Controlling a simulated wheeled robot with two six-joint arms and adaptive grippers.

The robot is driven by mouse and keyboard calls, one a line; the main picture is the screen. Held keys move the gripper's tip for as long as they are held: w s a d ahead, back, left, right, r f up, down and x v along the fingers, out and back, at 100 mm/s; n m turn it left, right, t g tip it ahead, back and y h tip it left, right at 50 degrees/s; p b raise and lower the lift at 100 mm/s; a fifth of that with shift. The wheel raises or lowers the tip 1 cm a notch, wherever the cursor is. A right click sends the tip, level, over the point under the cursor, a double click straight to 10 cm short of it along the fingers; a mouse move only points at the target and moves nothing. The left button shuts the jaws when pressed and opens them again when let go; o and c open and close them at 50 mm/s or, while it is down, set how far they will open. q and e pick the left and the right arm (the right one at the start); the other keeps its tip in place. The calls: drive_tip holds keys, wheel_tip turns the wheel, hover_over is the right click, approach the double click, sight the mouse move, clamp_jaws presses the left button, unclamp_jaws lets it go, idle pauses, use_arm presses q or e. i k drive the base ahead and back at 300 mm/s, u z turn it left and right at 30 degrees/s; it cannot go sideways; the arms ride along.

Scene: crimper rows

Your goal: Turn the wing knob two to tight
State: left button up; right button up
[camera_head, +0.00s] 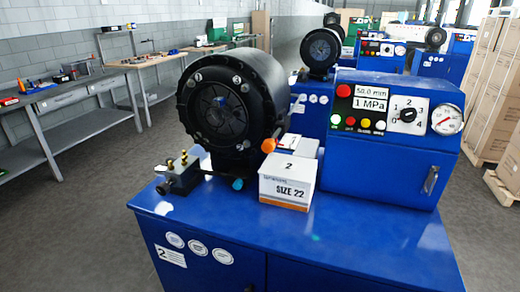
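A blue crimping machine stands in the centre, with a round black crimping head (228,108) at its left. Its cabinet front carries a label with the figure 2 (171,256). A black knob (407,115) sits on a white plate with figures on the control panel. Near the head are an orange knob (268,145), a teal-blue knob (238,184) and a small black knob (165,189) beside brass fittings. Which of these is the wing knob, I cannot tell for sure. Neither of my grippers is in view.
A white box marked SIZE 22 (288,182) stands on the blue top (340,232) beside the head. A red button (344,91) and a round gauge (447,119) are on the panel. Workbenches stand at left, more machines behind, stacked cartons (484,95) at right.

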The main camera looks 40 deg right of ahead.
sight(281, 115)
drive_tip(key=z, duration=3.7)
drive_tip(key=k, duration=0.45)
drive_tip(key=u, duration=1.2)
